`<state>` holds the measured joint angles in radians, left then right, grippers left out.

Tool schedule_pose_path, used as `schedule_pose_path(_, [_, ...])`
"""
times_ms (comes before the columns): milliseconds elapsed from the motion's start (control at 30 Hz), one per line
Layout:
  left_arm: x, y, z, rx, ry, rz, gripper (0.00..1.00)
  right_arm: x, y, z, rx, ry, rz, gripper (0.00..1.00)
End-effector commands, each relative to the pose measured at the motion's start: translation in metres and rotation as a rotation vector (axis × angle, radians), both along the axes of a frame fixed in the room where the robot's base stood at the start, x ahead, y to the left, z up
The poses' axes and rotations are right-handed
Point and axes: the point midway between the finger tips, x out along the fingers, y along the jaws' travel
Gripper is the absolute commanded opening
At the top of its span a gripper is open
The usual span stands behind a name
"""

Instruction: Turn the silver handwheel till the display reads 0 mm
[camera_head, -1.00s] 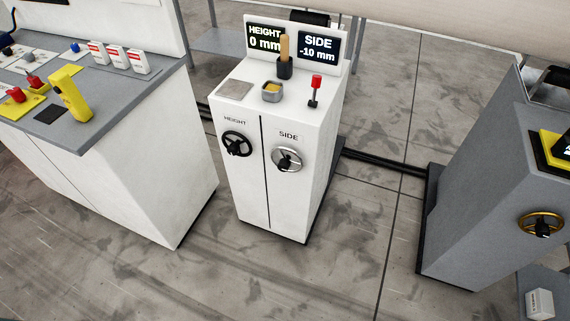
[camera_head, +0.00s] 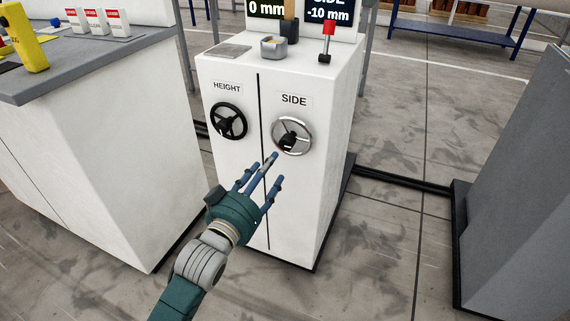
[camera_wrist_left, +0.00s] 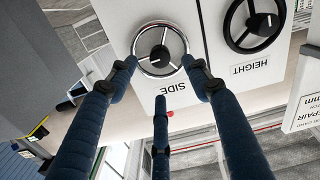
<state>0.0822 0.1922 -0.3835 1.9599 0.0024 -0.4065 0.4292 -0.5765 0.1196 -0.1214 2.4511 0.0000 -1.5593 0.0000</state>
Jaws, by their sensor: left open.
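The silver handwheel (camera_head: 291,136) with a black knob is on the right front of the white cabinet (camera_head: 302,208), under the label SIDE. The SIDE display (camera_head: 329,11) above reads -10 mm; its top is cut off. My left gripper (camera_head: 262,176) is open and empty, just below and left of the silver wheel in the head view. In the left wrist view the silver wheel (camera_wrist_left: 160,49) lies ahead, between and beyond the spread fingers (camera_wrist_left: 160,88). I cannot tell whether a finger touches the rim. My right gripper is not in view.
A black handwheel (camera_head: 228,121) labelled HEIGHT is close to the left of the silver one. A red-topped lever (camera_head: 328,41) and a grey cup (camera_head: 274,46) are on the cabinet top. A white bench (camera_head: 110,170) stands left, a grey cabinet (camera_head: 520,190) right.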

Motion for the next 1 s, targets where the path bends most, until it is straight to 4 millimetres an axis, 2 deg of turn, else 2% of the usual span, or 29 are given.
schedule_pose_path(167, [0.009, -0.006, 0.006, -0.008, -0.014, -0.005, 0.49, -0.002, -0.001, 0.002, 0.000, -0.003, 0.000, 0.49])
schedule_pose_path(500, [0.068, -0.029, 0.005, -0.006, -0.013, -0.004, 0.49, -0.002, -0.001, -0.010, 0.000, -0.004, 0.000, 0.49])
schedule_pose_path(633, [0.085, -0.036, 0.005, -0.006, -0.013, -0.004, 0.49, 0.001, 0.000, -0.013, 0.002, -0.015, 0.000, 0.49])
schedule_pose_path(800, [0.097, -0.041, 0.005, -0.007, -0.012, -0.004, 0.49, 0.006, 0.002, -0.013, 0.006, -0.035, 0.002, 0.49])
schedule_pose_path(1000, [0.099, -0.042, 0.006, -0.007, -0.012, -0.004, 0.49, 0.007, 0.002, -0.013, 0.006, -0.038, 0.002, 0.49])
